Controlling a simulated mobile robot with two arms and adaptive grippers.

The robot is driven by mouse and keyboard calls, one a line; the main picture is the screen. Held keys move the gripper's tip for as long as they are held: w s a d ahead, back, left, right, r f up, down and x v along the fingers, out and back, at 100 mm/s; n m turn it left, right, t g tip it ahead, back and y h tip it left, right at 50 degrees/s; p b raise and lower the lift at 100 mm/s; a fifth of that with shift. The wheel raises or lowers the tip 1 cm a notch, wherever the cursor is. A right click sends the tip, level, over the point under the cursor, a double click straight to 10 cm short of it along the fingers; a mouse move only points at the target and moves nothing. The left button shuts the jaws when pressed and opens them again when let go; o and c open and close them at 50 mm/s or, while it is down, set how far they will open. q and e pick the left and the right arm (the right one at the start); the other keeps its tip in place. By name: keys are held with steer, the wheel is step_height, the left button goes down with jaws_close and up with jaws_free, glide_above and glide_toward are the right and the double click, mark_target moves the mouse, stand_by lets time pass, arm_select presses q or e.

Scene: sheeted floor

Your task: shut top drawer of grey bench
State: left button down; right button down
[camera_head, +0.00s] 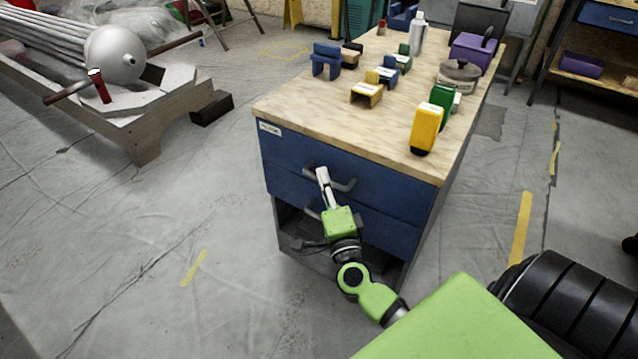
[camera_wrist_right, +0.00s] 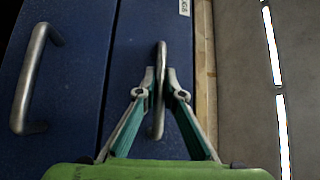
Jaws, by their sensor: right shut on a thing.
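The grey bench has a light wooden top (camera_head: 330,105) and blue drawer fronts. Its top drawer (camera_head: 285,155) sits just under the wooden top; I see no clear gap, but cannot tell whether it is fully flush. My right gripper (camera_head: 322,174) is at the top drawer's grey handle (camera_head: 346,185). In the right wrist view, my right gripper (camera_wrist_right: 160,78) has its two fingers on either side of the handle bar (camera_wrist_right: 161,55), closed on it. My left gripper is not in view.
A lower drawer (camera_head: 380,228) with its own handle (camera_wrist_right: 30,80) is below, above an open space. The sheeted floor (camera_head: 150,240) to the left is mostly clear.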

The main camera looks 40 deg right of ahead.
steer(key=shift+d, duration=0.2)
steer(key=c, duration=2.1)
jaws_free()
steer(key=shift+w+d, duration=0.1)
steer(key=shift+c, duration=0.2)
steer(key=v, duration=1.2)
